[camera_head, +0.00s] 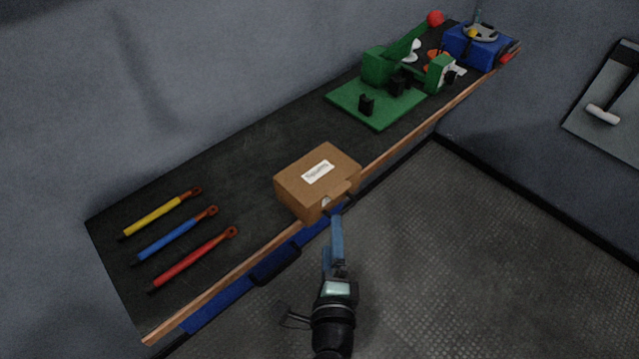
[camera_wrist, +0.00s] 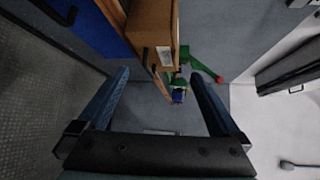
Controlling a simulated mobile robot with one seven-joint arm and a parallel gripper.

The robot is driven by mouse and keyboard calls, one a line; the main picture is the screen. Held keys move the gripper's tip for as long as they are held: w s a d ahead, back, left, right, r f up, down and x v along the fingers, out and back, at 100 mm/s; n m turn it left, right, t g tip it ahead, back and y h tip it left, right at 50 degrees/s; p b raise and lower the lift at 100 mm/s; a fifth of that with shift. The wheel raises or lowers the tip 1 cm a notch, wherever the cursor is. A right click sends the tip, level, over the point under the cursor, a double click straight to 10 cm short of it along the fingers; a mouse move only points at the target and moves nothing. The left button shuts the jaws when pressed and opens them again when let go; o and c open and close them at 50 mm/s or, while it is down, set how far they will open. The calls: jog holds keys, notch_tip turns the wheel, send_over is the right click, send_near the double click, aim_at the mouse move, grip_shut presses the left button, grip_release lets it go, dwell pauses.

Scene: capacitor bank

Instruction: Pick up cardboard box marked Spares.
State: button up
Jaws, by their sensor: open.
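The cardboard box (camera_head: 301,186) stands closed on the dark workbench, at its front edge near the middle. It has a white label on top whose writing is too small to read. In the wrist view the box (camera_wrist: 151,20) shows at the top, ahead of the fingers. My gripper (camera_head: 334,215) is at the box's front side, close to the bench edge; the head view does not show whether it touches. In the wrist view my gripper (camera_wrist: 160,85) has its two blue fingers wide apart with nothing between them.
The workbench (camera_head: 240,160) has a wooden front edge. Yellow, blue and red rods (camera_head: 170,248) lie at its left end. A green press-like tool (camera_head: 380,95) stands right of the box, with a blue case (camera_head: 475,48) at the far end. The floor (camera_head: 470,240) in front is clear.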

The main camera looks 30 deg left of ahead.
aim_at(324, 189)
jog(key=x, duration=0.7)
jog(key=shift+w+d, duration=0.2)
jog(key=shift+f, duration=0.1)
jog(key=c, duration=1.4)
